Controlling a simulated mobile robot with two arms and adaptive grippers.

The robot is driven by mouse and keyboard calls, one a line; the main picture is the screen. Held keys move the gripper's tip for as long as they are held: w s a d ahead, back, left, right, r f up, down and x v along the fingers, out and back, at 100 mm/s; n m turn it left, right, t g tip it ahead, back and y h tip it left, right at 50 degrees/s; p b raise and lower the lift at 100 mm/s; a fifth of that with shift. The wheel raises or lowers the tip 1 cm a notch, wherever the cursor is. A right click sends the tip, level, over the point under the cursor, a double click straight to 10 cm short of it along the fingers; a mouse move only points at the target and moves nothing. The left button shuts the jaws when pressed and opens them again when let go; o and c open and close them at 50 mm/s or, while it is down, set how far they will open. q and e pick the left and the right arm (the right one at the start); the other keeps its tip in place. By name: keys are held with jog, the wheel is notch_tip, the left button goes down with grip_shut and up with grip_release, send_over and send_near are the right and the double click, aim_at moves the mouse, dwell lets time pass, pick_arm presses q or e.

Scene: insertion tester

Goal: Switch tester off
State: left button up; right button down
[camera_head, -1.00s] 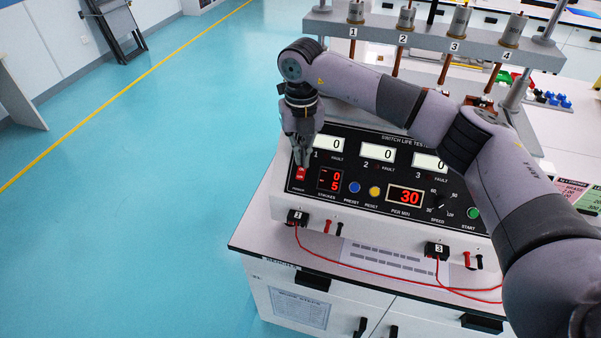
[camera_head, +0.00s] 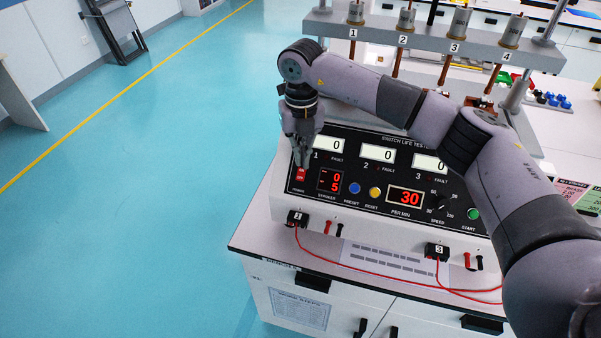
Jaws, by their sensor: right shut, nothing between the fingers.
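The switch life tester (camera_head: 380,222) stands on the white bench, its black front panel lit. Its red power switch (camera_head: 300,174) is at the panel's left end. The displays show zeros, a 5 and a red 30 (camera_head: 405,197). My right gripper (camera_head: 301,164) is shut and empty, pointing down with its fingertips right at the upper edge of the power switch. I cannot tell whether they touch it. The fingers hide a little of the panel behind. My left gripper is not in view.
Blue, yellow and green buttons (camera_head: 473,214) and a speed knob sit along the panel. Red leads (camera_head: 395,281) run from the black clips (camera_head: 297,218) across the bench front. A grey rail (camera_head: 430,45) with numbered plungers stands behind. Open floor lies left.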

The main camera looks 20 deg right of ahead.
aim_at(301, 173)
jog(key=shift+s+f+b, duration=0.1)
jog(key=shift+f+b, duration=0.85)
jog(key=shift+f, duration=0.45)
dwell(0.5)
jog(key=shift+r, duration=0.1)
jog(key=shift+r+p, duration=0.65)
jog(key=shift+r, duration=0.25)
jog(key=shift+r+p, duration=1.3)
jog(key=shift+r, duration=1.25)
